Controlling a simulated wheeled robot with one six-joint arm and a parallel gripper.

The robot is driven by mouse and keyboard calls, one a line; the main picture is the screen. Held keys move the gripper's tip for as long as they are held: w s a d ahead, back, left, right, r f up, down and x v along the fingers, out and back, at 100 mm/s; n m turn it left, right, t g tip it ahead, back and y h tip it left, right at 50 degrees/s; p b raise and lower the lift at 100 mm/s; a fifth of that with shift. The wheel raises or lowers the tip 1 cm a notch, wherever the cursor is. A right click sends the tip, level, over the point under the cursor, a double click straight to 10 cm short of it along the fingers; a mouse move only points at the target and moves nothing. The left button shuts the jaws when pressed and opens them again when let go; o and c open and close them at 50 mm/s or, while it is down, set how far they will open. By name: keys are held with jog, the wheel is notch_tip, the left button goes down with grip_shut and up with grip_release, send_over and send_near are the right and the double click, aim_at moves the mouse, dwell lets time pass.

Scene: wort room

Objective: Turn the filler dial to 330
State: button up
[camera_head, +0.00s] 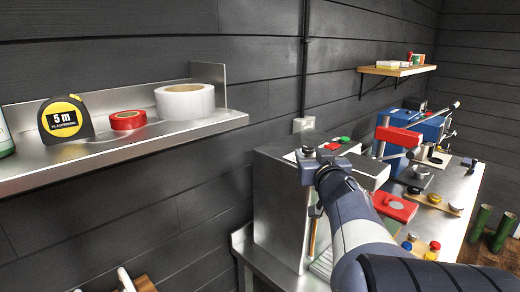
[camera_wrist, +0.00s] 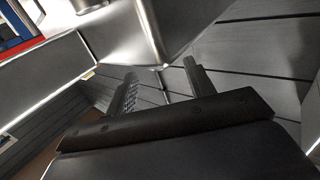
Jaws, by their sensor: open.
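No dial with a readable scale shows in either view, so its setting cannot be told. A boxy steel machine (camera_head: 280,205) stands on the bench against the wall in the head view. I cannot tell for sure that it is the filler, and my arm hides part of it. My gripper (camera_head: 318,158) is in front of its upper part. In the wrist view my gripper (camera_wrist: 160,78) has its two fingers apart with nothing between them. Beyond the fingers are a steel edge and corner (camera_wrist: 150,40) and dark wall boards; contact cannot be told.
A steel wall shelf (camera_head: 100,158) at left holds a tape measure (camera_head: 66,119), a red tape roll (camera_head: 127,120) and a white roll (camera_head: 186,101). A blue machine (camera_head: 415,130) with a red arm stands farther along the bench. Green cylinders (camera_head: 482,218) stand at right.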

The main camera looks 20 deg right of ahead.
aim_at(310, 151)
jog(key=shift+x, duration=2.3)
jog(key=shift+c, duration=0.3)
jog(key=c, duration=0.9)
